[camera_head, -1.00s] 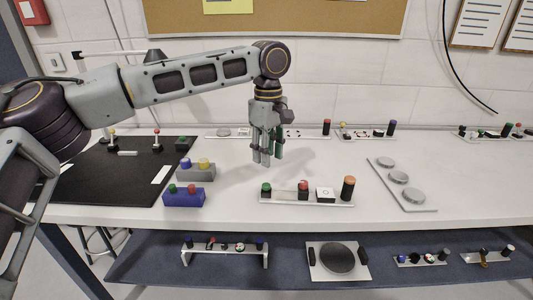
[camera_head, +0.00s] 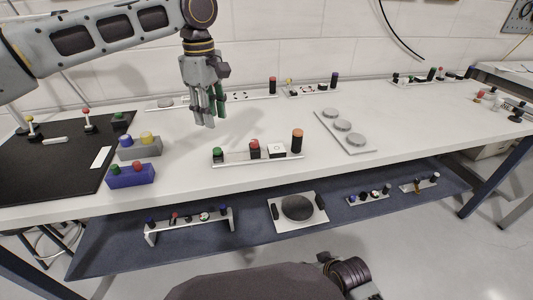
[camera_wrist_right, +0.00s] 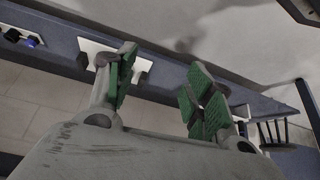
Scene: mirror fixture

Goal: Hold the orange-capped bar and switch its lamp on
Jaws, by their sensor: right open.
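The orange-capped bar is a pale flat strip (camera_head: 236,160) lying on the table. It carries a green-topped knob (camera_head: 218,155), a red-topped black block (camera_head: 254,149), a white box (camera_head: 277,150) and, at the right end, a black post with an orange cap (camera_head: 297,141). I cannot tell which part is its lamp, or whether it is lit. My left gripper (camera_head: 211,118) hangs fingers down behind the bar's left end, apart from it. Its finger gap is unclear. My right gripper (camera_wrist_right: 160,78) is open and empty in the right wrist view, below the table top.
A blue two-button box (camera_head: 131,175) and a grey one (camera_head: 139,147) stand left, beside a black mat (camera_head: 60,165). A plate with round discs (camera_head: 342,130) lies to the right. The lower shelf (camera_head: 105,255) holds more fixtures. The table between bar and disc plate is clear.

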